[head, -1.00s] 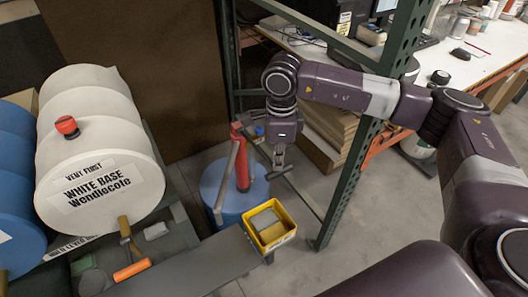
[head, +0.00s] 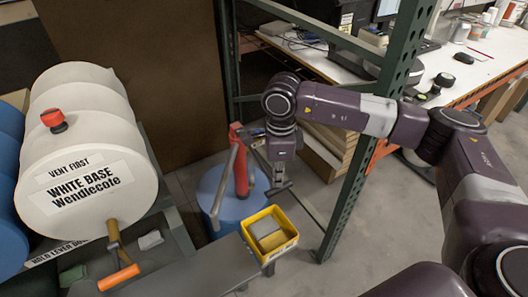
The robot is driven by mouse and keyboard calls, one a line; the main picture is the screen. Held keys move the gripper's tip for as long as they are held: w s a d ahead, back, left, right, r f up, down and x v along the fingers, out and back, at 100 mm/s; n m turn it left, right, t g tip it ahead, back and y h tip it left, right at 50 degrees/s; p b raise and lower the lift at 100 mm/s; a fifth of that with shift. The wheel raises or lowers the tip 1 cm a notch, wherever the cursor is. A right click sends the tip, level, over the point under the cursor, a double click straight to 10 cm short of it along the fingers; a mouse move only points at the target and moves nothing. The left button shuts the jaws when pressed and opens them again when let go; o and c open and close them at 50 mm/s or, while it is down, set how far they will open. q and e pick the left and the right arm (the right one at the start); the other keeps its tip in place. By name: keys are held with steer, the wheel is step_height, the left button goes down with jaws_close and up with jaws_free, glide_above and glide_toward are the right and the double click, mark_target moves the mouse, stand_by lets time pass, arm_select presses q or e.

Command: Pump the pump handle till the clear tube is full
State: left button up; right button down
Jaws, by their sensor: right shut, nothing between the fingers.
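The pump is a red upright cylinder (head: 241,170) on top of a blue drum (head: 228,207), in the middle of the head view. Its handle, a grey bar (head: 224,182), slopes down and to the left from the red top. My right gripper (head: 279,189) points down just right of the red cylinder, its fingers shut and empty. It looks apart from the handle; the exact depth gap is hard to judge. I cannot make out the clear tube. My left gripper is not in view.
A yellow bin (head: 292,240) sits on the grey ledge in front of the pump. A white drum (head: 85,150) with an orange-handled valve lies at left. A green rack post (head: 355,175) stands close to my right arm. A cluttered white desk (head: 480,67) is behind.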

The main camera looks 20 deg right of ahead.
step_height(320, 180, down, 2)
steer(key=shift+f+b, duration=0.25)
steer(key=shift+b, duration=0.5)
step_height(320, 180, up, 15)
steer(key=p, duration=0.8)
step_height(320, 180, down, 15)
steer(key=b, duration=1.2)
steer(key=shift+b, duration=0.3)
step_height(320, 180, up, 15)
steer(key=p, duration=0.9)
stand_by(0.5)
